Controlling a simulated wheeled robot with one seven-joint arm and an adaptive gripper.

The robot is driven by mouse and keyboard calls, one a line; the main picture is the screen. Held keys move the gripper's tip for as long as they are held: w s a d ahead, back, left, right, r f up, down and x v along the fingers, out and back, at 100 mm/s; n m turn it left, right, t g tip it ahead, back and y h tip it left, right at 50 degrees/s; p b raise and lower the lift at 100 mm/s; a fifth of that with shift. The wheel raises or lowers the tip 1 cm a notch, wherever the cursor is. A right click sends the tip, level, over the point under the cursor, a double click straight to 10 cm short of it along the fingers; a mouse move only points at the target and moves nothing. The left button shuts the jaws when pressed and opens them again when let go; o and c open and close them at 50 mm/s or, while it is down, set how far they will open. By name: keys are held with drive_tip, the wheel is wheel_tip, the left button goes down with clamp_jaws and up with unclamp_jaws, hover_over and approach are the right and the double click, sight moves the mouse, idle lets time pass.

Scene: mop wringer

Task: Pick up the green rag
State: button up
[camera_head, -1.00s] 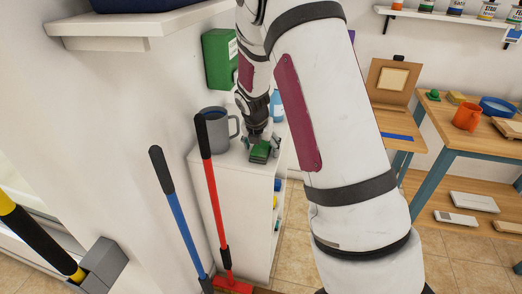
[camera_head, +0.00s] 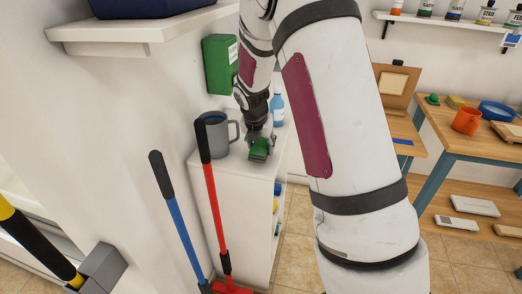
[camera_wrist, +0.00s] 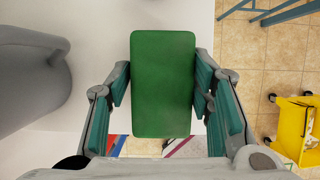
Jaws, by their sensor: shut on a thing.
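My gripper (camera_head: 261,142) is over the top of the white cabinet, near its front edge. It is shut on the green rag (camera_head: 259,150). In the wrist view the rag (camera_wrist: 162,85) is a flat green rectangle with rounded corners, between the two fingers of my gripper (camera_wrist: 162,95). The fingers press on its left and right sides. I cannot tell whether the rag still touches the cabinet top.
A grey mug (camera_head: 216,133) stands just left of my gripper, and a blue bottle (camera_head: 277,108) stands behind it. Red (camera_head: 213,200) and blue (camera_head: 178,215) handles rise before the white cabinet (camera_head: 240,190). A yellow bucket (camera_wrist: 297,125) is on the floor.

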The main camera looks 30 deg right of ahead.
drive_tip(key=shift+s+r, duration=0.15)
drive_tip(key=shift+r, duration=0.65)
drive_tip(key=s+a+r, duration=0.1)
drive_tip(key=s+a, duration=0.2)
drive_tip(key=s, duration=1.2)
drive_tip(key=shift+s, duration=0.25)
drive_tip(key=shift+r, duration=0.1)
